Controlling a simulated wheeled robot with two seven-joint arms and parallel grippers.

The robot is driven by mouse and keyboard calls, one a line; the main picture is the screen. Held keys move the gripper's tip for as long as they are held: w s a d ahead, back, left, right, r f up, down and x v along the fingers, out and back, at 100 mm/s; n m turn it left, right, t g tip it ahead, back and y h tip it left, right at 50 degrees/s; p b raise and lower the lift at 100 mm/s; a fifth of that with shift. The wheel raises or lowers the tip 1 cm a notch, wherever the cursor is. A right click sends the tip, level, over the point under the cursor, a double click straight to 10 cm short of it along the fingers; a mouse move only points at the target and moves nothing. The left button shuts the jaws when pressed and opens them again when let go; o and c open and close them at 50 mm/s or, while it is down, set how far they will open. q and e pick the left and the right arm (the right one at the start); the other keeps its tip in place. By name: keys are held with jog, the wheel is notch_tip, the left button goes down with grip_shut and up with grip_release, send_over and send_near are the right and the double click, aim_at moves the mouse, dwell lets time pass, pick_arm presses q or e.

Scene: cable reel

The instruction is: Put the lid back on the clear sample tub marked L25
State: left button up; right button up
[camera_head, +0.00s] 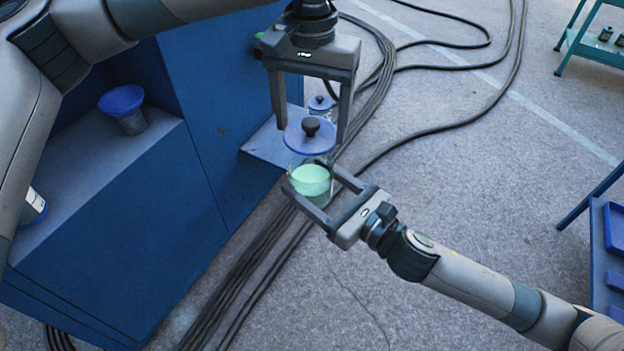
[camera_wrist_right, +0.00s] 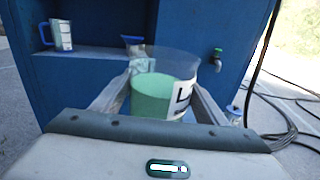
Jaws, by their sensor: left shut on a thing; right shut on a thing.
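The clear tub (camera_head: 312,186) holds pale green contents. In the right wrist view the tub (camera_wrist_right: 152,98) has a white label with a large L; the rest of the marking is turned out of sight. My right gripper (camera_head: 311,188) is shut around the tub's sides and holds it upright in the air. The round blue lid (camera_head: 297,138) with a black knob is between the fingers of my left gripper (camera_head: 310,136), which is shut on it from above. The lid appears over the tub's mouth in the head view. It does not show in the right wrist view, so the gap cannot be judged.
A blue cabinet (camera_head: 140,215) stands at left, with a blue-topped container (camera_head: 122,108) on its ledge. A small blue ledge (camera_head: 262,150) juts out behind the tub. Another blue-lidded jar (camera_head: 320,103) shows behind my left gripper. Cables (camera_head: 440,125) cross the floor. A green tap (camera_wrist_right: 217,55) is on the cabinet.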

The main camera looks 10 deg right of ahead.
aim_at(311, 137)
pick_arm(q)
jog(key=shift+f, duration=0.15)
jog(key=shift+f, duration=1.85)
jog(key=shift+s+f, duration=0.1)
jog(key=shift+f, duration=0.8)
jog(key=shift+f, duration=0.6)
dwell(0.4)
jog(key=o, duration=1.1)
jog(key=shift+o, duration=0.2)
jog(key=shift+r, duration=0.1)
notch_tip(311, 137, up, 12)
jog(key=shift+f, duration=0.1)
